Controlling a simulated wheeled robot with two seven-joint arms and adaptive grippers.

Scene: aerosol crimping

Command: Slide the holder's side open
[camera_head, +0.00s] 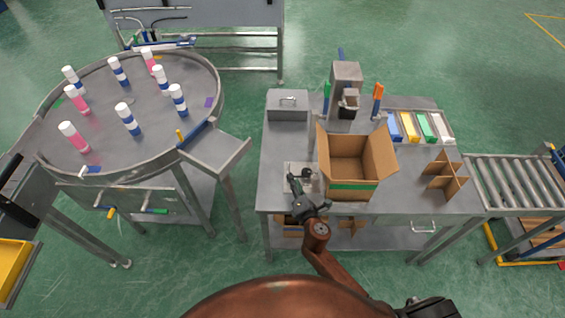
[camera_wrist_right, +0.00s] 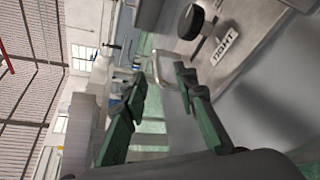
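A small pale metal plate (camera_head: 290,168) with a dark round knob (camera_head: 307,173) lies on the steel table, left of the cardboard box; it may be the holder, but its sliding side cannot be made out. My right gripper (camera_head: 294,183) is over the front left of this plate. The right wrist view shows the dark knob (camera_wrist_right: 197,21) and a white label (camera_wrist_right: 226,45) with black letters. In that view the green-padded fingers of my right gripper (camera_wrist_right: 160,85) are apart, with nothing held between them. My left gripper is not in view.
An open cardboard box (camera_head: 350,188) stands right of my right gripper. A crimping machine (camera_head: 346,78), colored bins (camera_head: 408,125) and a cardboard divider (camera_head: 445,176) are on the steel table (camera_head: 400,197). A round table (camera_head: 100,125) with several cans is left; a roller conveyor (camera_head: 512,182) is right.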

